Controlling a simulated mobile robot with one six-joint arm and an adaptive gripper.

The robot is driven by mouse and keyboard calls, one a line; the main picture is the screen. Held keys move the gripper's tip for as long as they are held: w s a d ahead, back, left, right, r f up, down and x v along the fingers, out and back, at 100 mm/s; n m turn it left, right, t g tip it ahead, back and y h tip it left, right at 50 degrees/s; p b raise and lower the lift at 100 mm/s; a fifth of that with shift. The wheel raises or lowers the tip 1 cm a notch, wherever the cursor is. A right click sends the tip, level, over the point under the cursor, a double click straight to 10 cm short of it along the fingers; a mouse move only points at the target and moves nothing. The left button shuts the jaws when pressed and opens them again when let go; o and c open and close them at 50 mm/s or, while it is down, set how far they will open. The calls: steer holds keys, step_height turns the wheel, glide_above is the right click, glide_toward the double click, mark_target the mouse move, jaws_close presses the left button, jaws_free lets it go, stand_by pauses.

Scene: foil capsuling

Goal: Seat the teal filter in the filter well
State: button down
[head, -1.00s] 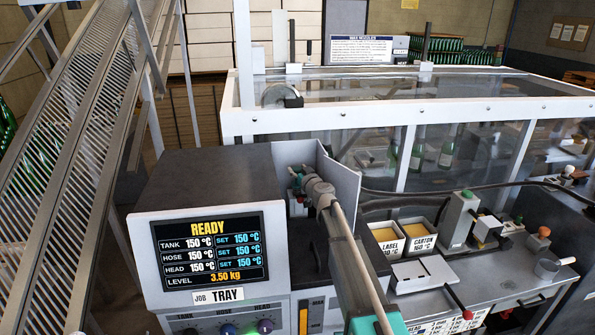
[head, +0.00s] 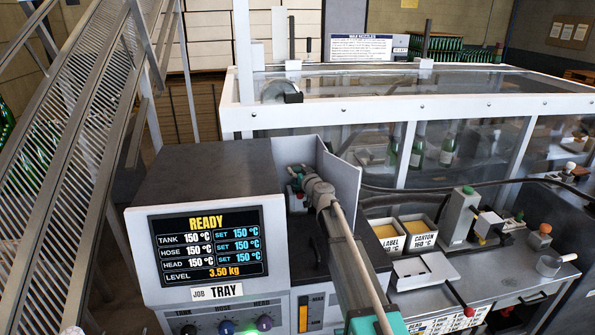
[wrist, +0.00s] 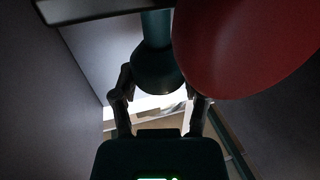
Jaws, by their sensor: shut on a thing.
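My gripper (wrist: 162,100) is shut on the teal filter (wrist: 155,65), a dark teal cylindrical piece with a wider rounded end between the two fingers in the wrist view. A large red rounded surface (wrist: 245,45) is close on the right of it; I cannot tell whether they touch. In the head view my gripper (head: 298,182) is at the back right of the grey melter unit (head: 210,175), in front of an upright pale panel. The filter is mostly hidden there by my arm. I cannot make out the filter well in either view.
The melter's screen (head: 208,243) reads READY with 150 °C values. The pale upright panel (head: 340,182) stands close behind and right of my gripper. LABEL (head: 389,242) and CARTON (head: 420,240) bins stand right. A glass-walled white-framed enclosure (head: 400,110) is behind, a slatted conveyor (head: 65,130) left.

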steer(key=shift+f+b, duration=0.8)
steer(key=shift+f, duration=0.1)
jaws_free()
stand_by(0.4)
steer(key=v, duration=1.2)
steer(key=shift+r, duration=0.1)
stand_by(0.6)
